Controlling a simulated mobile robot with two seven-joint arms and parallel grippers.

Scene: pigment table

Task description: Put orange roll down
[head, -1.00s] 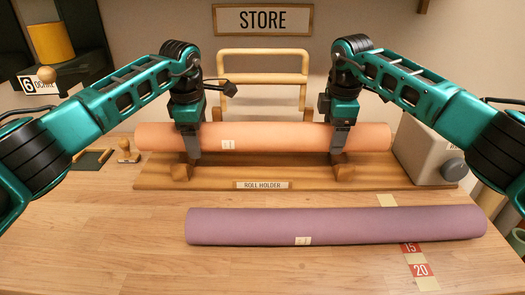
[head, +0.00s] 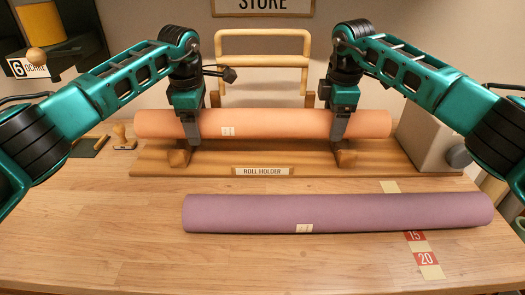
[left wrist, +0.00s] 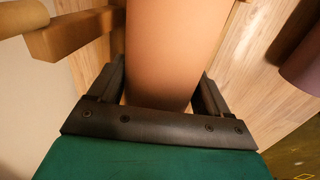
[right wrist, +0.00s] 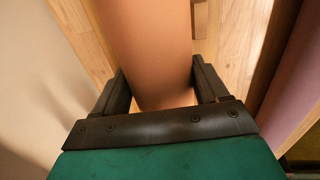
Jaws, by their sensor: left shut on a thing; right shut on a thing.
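The orange roll (head: 275,124) lies level across the head view, over the wooden roll holder (head: 205,161). My left gripper (head: 190,132) is shut on the roll's left part. My right gripper (head: 338,130) is shut on its right part. The roll runs between both fingers in the left wrist view (left wrist: 172,50) and in the right wrist view (right wrist: 150,50). The holder's wooden cradles (head: 344,158) show just below the grippers. I cannot tell whether the roll touches them.
A purple roll (head: 340,212) lies on the table in front of the holder. A grey box (head: 425,138) stands at the holder's right end. A wooden rack (head: 262,62) rises behind. A stamp (head: 123,138) is at the left. The table's front left is clear.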

